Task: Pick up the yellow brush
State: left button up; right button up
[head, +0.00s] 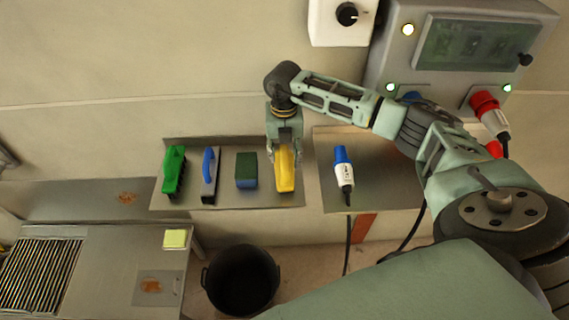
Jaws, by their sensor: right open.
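The yellow brush (285,174) lies on a grey metal shelf (225,198), at the right end of a row of cleaning tools. My right gripper (285,155) points down over the upper part of the brush. It is open, with its fingers on either side of the brush. I cannot tell whether the fingers touch it. The gripper hides the brush's upper end. My left gripper is not in view.
Left of the brush are a green-and-blue sponge (246,170), a blue-handled tool (210,170) and a green brush (174,171). A blue-and-white plug (344,172) lies on the shelf to the right. A black bucket (240,280) stands below.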

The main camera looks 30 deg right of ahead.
grip_shut()
dwell(0.4)
jog(key=shift+r, duration=0.1)
jog(key=shift+w+r+b, duration=0.1)
jog(key=shift+r+b, duration=0.15)
jog(key=shift+b, duration=0.05)
jog(key=r+b, duration=0.1)
jog(key=r, duration=0.2)
jog(key=shift+s+d+r+b, duration=0.15)
jog(key=shift+s+r+b, duration=0.1)
jog(key=shift+s+b, duration=0.15)
jog(key=s+d+r+b, duration=0.2)
jog(key=s+r, duration=0.4)
jog(key=s, duration=0.4)
jog(key=shift+s+d+r+b, duration=0.35)
jog(key=shift+r+b, duration=0.05)
jog(key=shift+b, duration=0.25)
